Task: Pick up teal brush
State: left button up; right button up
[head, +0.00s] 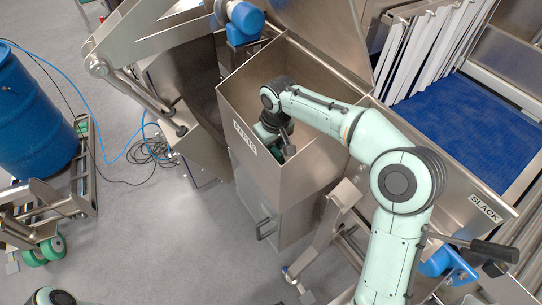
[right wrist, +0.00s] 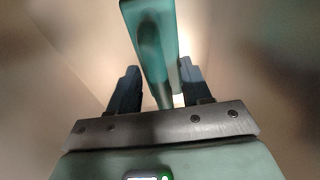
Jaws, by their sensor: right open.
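The teal brush (right wrist: 150,38) shows in the right wrist view as a long teal piece running down between the two dark fingers of my right gripper (right wrist: 158,68). The fingers stand open on either side of it, and I cannot tell whether either one touches it. In the head view my right gripper (head: 284,146) points down inside the open metal bin (head: 243,98). A bit of teal shows beside the fingers there, too small to make out clearly. My left gripper is out of view.
The bin's metal walls surround my right gripper closely. A blue conveyor belt (head: 477,130) with white strip curtains (head: 425,48) lies to the right. A blue barrel (head: 32,115) stands at the left, with cables (head: 150,150) on the open floor.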

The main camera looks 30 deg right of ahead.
jog(key=shift+f, duration=0.15)
grip_shut()
jog(key=shift+r, duration=0.2)
jog(key=shift+r, duration=0.25)
jog(key=w, duration=0.1)
jog(key=w+p, duration=0.1)
jog(key=w, duration=0.1)
jog(key=w+r, duration=0.1)
jog(key=shift+w+a, duration=0.2)
jog(key=shift+a, duration=0.05)
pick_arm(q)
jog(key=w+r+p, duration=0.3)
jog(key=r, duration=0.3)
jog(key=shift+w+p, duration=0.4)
pick_arm(e)
notch_tip(320, 180, up, 14)
jog(key=shift+s+f, duration=0.15)
jog(key=shift+s, duration=0.05)
